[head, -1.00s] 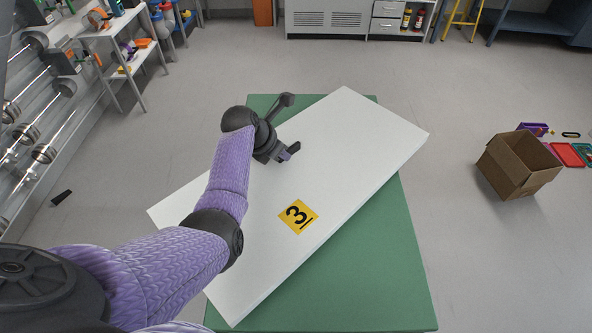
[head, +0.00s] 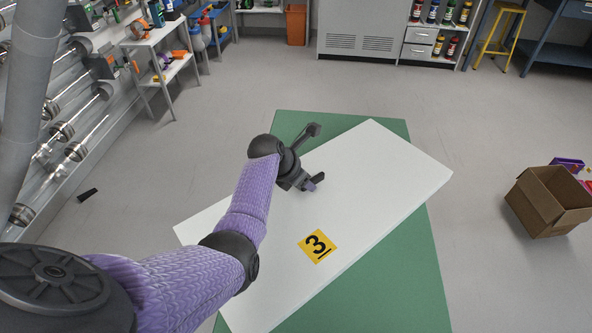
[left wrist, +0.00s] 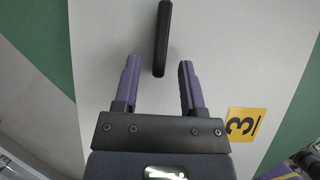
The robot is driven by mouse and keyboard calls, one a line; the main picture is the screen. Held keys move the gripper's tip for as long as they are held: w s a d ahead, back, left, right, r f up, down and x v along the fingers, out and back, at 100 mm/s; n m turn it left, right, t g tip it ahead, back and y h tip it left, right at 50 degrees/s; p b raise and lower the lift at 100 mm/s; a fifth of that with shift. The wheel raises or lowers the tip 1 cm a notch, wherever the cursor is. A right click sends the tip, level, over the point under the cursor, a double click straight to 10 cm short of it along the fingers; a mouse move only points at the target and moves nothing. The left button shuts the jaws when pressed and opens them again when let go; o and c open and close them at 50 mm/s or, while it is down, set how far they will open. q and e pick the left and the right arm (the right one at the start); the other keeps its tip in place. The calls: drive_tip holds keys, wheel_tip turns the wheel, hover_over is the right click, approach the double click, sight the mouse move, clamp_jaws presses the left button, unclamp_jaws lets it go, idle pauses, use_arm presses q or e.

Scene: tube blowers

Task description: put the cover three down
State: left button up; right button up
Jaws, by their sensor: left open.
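Cover three is a large flat white panel (head: 385,165) with a yellow label marked 3 (head: 317,246). My left gripper (head: 309,185) is over the middle of the panel. In the left wrist view my left gripper (left wrist: 159,66) is open, with its purple fingers apart. A dark bar, seemingly a handle (left wrist: 163,35), stands out against the white panel (left wrist: 225,60), its near end between the fingertips in the picture. I cannot tell whether they touch. My right gripper is not in view.
An open cardboard box (head: 548,200) sits on the floor at the right. A rack with glass tubes (head: 75,140) and a white shelf unit (head: 150,50) stand at the left. Grey cabinets (head: 360,35) are at the back. Floor around the table is mostly clear.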

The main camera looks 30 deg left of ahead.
use_arm(q)
drive_tip(key=p+v, duration=0.5)
drive_tip(key=v, duration=0.6)
drive_tip(key=shift+p, duration=0.35)
